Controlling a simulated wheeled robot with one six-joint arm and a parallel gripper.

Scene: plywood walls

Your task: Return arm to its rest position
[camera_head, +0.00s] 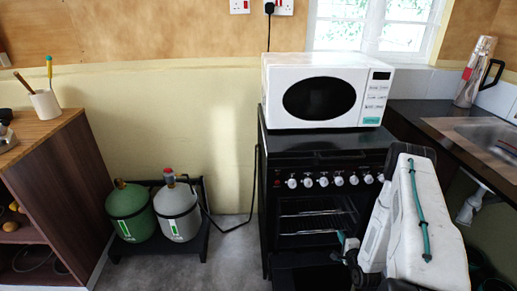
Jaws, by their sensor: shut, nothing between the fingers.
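My white arm (425,225) reaches in from the lower right, with a teal cable along its upper side. It stands in front of the right part of the black stove (262,200). My gripper (343,243) shows small and dark with teal bits, low in front of the stove. It is shut and holds nothing. Its tips are partly hard to make out against the dark stove. Part of the arm is hidden behind its own white link.
A white microwave (377,95) sits on the stove; oven racks (315,215) show below the knobs. Right is a counter (420,115) with a steel flask (474,72) and sink (490,135). Green (130,212) and grey (178,212) gas cylinders stand left. Floor (235,250) between is clear.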

